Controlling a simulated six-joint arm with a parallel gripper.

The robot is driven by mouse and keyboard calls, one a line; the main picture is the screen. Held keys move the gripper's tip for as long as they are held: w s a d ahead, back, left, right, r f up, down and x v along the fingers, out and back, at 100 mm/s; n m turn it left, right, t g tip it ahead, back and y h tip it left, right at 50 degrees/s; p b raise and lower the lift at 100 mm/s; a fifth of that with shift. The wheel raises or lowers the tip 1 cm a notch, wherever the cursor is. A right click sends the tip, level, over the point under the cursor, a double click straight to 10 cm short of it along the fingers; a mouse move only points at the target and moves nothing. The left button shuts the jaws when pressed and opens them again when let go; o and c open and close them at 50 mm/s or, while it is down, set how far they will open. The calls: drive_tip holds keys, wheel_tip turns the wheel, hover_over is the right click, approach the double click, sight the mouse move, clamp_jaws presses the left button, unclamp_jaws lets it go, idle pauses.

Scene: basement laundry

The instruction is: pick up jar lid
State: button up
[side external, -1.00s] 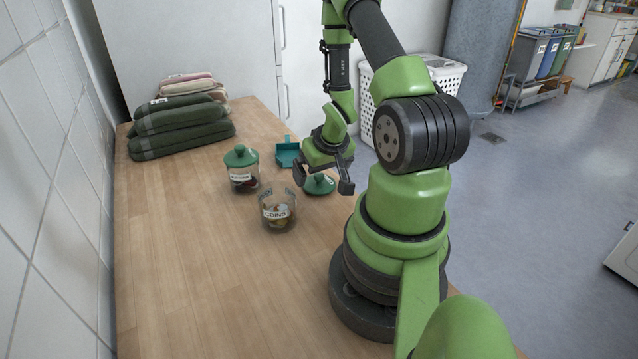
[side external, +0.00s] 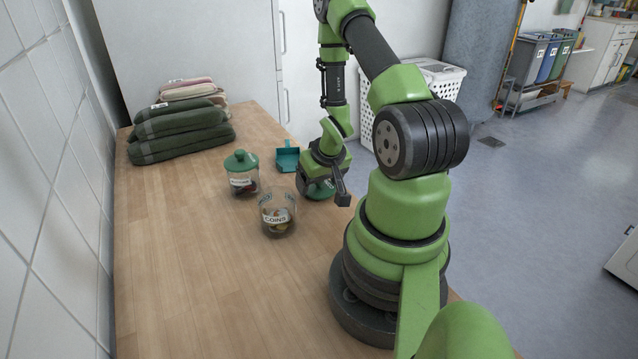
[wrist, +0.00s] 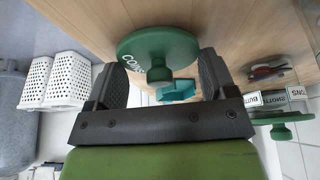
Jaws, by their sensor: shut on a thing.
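The green jar lid (side external: 320,189) lies near the right edge of the wooden counter, below my gripper (side external: 322,186). In the wrist view the lid (wrist: 157,48) is a green disc with white lettering and a round knob. My gripper (wrist: 160,80) has its two dark pads on either side of the lid and is shut on it. In the side view the gripper hides part of the lid. The open glass jar labelled COINS (side external: 278,214) stands just left of the gripper, with coins in it.
A second jar with a green lid (side external: 241,172) stands behind and left of the coins jar. A teal dustpan-like tray (side external: 287,158) lies behind the gripper. Folded green towels (side external: 182,134) are stacked at the back left. The front left of the counter (side external: 190,270) is clear.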

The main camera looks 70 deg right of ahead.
wheel_tip(320, 180, up, 9)
drive_tip(key=shift+f, duration=0.1)
drive_tip(key=shift+r, duration=0.35)
drive_tip(key=shift+w+r+n, duration=0.35)
drive_tip(key=shift+n, duration=0.05)
drive_tip(key=w+a+r+n+t+y, duration=0.1)
drive_tip(key=w+a+r+n+y, duration=0.25)
drive_tip(key=w+a+n, duration=0.45)
drive_tip(key=s+a+n+g+y, duration=0.1)
drive_tip(key=s+a+n+y, duration=0.3)
drive_tip(key=n, duration=0.6)
drive_tip(key=shift+h, duration=0.55)
drive_tip(key=shift+a+f, duration=0.25)
drive_tip(key=shift+f, duration=1.2)
drive_tip(key=shift+a+f, duration=0.2)
drive_tip(key=shift+f, duration=1.25)
drive_tip(key=shift+s+f, duration=0.1)
drive_tip(key=shift+f, duration=0.05)
